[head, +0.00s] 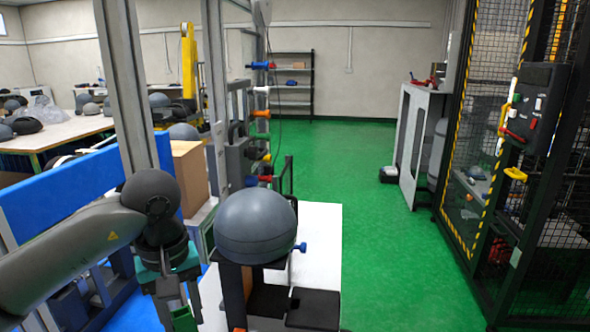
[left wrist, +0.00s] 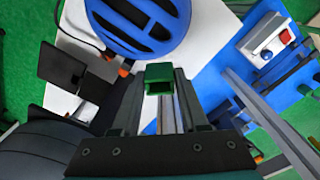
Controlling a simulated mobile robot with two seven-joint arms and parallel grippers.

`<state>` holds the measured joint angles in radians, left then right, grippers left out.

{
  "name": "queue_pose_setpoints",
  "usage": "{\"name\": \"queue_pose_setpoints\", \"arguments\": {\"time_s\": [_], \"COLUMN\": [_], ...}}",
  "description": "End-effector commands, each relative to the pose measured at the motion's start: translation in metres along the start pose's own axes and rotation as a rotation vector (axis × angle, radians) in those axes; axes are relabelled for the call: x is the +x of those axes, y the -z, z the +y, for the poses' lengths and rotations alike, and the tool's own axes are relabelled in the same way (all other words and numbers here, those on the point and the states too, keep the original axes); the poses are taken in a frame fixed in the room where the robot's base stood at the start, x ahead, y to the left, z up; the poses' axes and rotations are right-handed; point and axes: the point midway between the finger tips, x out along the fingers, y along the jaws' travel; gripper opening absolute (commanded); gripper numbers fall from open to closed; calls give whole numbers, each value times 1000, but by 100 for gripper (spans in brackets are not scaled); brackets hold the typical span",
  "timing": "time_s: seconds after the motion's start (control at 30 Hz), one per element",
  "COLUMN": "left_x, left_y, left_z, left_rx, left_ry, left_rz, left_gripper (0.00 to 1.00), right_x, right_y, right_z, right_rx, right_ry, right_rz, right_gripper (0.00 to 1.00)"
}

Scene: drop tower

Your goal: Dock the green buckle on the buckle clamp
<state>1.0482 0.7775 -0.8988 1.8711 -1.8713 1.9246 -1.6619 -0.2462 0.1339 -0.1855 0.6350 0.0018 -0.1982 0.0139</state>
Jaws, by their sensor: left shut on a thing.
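My left gripper (head: 178,300) is shut on the green buckle (head: 183,319) at the bottom of the head view. In the left wrist view the buckle (left wrist: 158,76) sits between the fingertips of the left gripper (left wrist: 158,90), held clear of the surfaces behind it. A dark blue-grey dome (head: 256,225) stands right of the gripper on a black stand; a blue helmet with dark slots (left wrist: 165,38) shows just beyond the buckle in the wrist view. Small orange-and-black fittings (left wrist: 124,68) lie beside the helmet; I cannot tell whether one is the buckle clamp. My right gripper is not in view.
Black plates (head: 313,309) and a blue knob (head: 301,247) are beside the dome, over a white table (head: 321,232). A grey upright (head: 125,80) and blue rail (head: 60,188) stand left. A mesh cage (head: 478,120) is at right; the green floor between is clear.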

Motion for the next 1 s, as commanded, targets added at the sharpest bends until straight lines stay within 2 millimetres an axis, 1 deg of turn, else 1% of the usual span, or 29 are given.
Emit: {"name": "queue_pose_setpoints", "arguments": {"time_s": [0.03,0.1,0.2,0.3,0.37,0.5,1.0], "left_x": [-1,-1,-1,0,0,0,0], "left_y": [-12,-29,-49,-63,-70,-75,-76], "left_z": [-1,-2,-6,-9,-10,-12,-12], "left_rx": [93,219,372,482,527,572,570], "left_ry": [0,0,3,5,6,7,6], "left_rz": [2,-1,-7,-12,-16,-18,-20], "left_gripper": [0,0,0,0,0,0,0], "right_x": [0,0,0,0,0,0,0], "right_y": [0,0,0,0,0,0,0], "right_z": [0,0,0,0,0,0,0], "right_rx": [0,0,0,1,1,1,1], "right_ry": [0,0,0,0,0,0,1], "right_rz": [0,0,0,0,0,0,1], "right_gripper": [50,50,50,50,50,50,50]}}
